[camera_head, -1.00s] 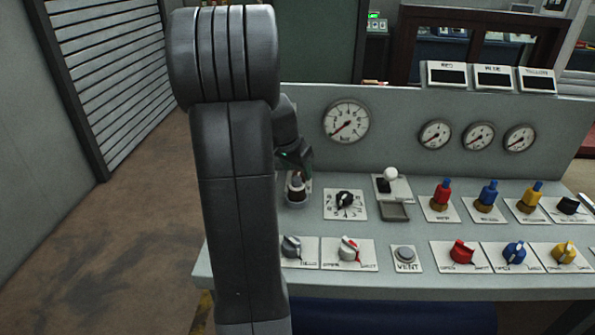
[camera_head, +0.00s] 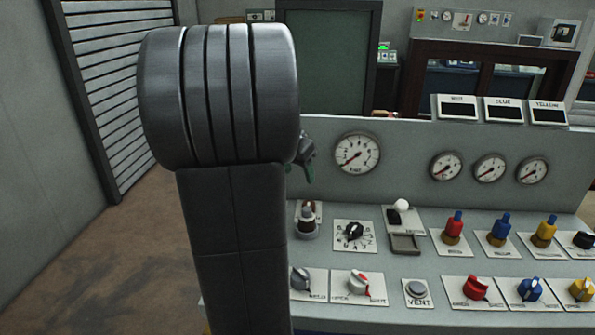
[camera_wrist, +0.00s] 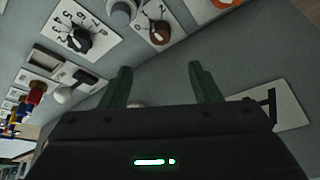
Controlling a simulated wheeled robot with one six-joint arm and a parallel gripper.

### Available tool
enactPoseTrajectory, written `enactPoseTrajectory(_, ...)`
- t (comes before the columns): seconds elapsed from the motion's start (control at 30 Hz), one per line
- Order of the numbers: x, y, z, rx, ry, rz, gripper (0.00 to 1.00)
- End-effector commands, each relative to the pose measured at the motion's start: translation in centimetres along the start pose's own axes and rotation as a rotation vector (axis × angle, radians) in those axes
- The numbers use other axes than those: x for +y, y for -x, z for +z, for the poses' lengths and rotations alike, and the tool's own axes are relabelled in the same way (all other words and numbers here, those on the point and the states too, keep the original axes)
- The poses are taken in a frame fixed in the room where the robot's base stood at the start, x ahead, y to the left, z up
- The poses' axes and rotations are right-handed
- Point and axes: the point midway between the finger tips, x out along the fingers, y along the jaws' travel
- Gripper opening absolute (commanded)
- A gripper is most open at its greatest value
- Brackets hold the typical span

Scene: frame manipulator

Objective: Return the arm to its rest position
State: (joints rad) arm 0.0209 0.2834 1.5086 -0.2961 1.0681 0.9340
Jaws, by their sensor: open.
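My gripper (camera_wrist: 160,88) shows in the wrist view with its two dark green fingers spread apart and nothing between them. In the head view only a small part of my gripper (camera_head: 307,172) shows past the right side of my arm, above the panel's left end; the rest is hidden behind my arm. My dark grey arm stands upright in the left half of the head view. The gripper is apart from the panel's controls in the head view.
A grey control panel (camera_head: 470,219) fills the right side, with knobs, a pressure gauge (camera_head: 358,154), coloured plugs such as the red one (camera_head: 453,227), and a white-tipped switch (camera_head: 401,205). A slatted shutter (camera_head: 125,90) stands at left. Brown floor (camera_head: 70,270) there is clear.

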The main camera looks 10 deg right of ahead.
Motion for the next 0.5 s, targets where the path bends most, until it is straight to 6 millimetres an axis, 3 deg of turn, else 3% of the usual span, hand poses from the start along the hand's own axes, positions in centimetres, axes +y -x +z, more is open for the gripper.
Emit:
enactPoseTrajectory(0.23, 0.1, -1.5, 0.0, -0.002, -0.001, 0.003, 0.57)
enactPoseTrajectory(0.5, 0.1, -6.7, 0.1, -0.003, 0.000, 0.005, 0.57)
